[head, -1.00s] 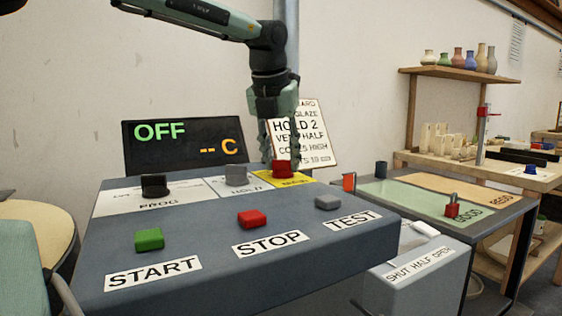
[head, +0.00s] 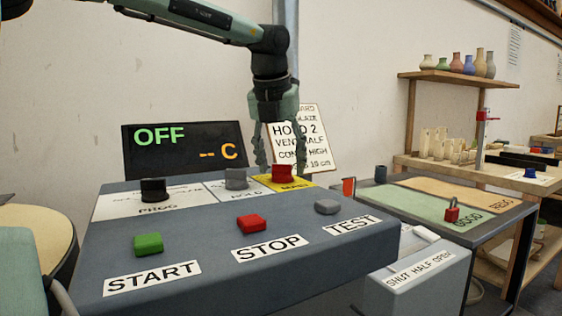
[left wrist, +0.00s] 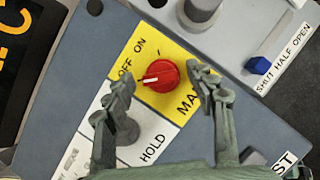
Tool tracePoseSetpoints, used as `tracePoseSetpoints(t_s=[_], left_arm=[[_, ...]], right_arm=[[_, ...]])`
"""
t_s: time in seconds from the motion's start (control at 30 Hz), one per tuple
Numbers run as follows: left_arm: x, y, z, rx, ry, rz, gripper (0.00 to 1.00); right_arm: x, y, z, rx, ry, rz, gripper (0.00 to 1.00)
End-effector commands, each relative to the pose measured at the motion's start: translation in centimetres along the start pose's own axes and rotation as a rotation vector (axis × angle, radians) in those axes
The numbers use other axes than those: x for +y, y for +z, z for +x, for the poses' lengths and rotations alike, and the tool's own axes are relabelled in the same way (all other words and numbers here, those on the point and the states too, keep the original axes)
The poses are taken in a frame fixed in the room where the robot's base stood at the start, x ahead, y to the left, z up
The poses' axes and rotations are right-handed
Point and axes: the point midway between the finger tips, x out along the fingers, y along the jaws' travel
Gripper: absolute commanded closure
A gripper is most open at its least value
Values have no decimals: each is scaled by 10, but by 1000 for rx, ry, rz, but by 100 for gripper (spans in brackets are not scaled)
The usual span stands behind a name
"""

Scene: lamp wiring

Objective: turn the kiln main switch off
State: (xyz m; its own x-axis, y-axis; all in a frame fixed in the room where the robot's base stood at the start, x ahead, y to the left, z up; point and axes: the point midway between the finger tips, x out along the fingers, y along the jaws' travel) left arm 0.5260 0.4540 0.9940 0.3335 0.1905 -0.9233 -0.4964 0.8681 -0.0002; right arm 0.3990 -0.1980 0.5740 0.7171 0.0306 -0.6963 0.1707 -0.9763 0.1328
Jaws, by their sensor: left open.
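The kiln main switch is a red knob (head: 282,173) on a yellow plate at the back right of the console. In the left wrist view the red knob (left wrist: 160,76) has its white pointer mark turned left, towards the OFF side of the lettering. The display (head: 185,146) reads OFF and "-- C". My left gripper (head: 281,163) is open above the knob, one finger to each side. In the left wrist view its fingertips (left wrist: 161,82) are spread left and right of the knob, with gaps showing. My right gripper is not in view.
A black PROG knob (head: 153,190) and a grey HOLD knob (head: 236,178) stand left of the switch. Green START (head: 148,244), red STOP (head: 250,224) and grey TEST (head: 327,207) buttons line the front. A notice card (head: 310,135) stands behind.

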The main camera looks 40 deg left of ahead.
Motion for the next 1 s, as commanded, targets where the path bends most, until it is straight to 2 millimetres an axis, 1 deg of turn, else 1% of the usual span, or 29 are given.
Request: tracePoseSetpoints(t_s=[0.13, 0.27, 0.37, 0.5, 0.7, 0.83, 1.0], left_arm=[[0, 0, -2, 0, 0, 0, 44], [0, 0, -16, -2, -2, 0, 44], [0, 1, -36, -4, -3, -1, 44], [0, 1, -67, -3, -3, -1, 44], [0, 0, -102, -2, -2, -1, 44], [0, 0, -115, -1, -1, 0, 44], [0, 0, -120, 0, 0, 0, 44]], right_arm=[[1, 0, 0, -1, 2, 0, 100], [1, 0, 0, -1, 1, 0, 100], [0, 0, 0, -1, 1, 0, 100], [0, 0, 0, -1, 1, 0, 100], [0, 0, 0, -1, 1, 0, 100], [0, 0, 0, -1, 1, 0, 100], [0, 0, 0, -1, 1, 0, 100]])
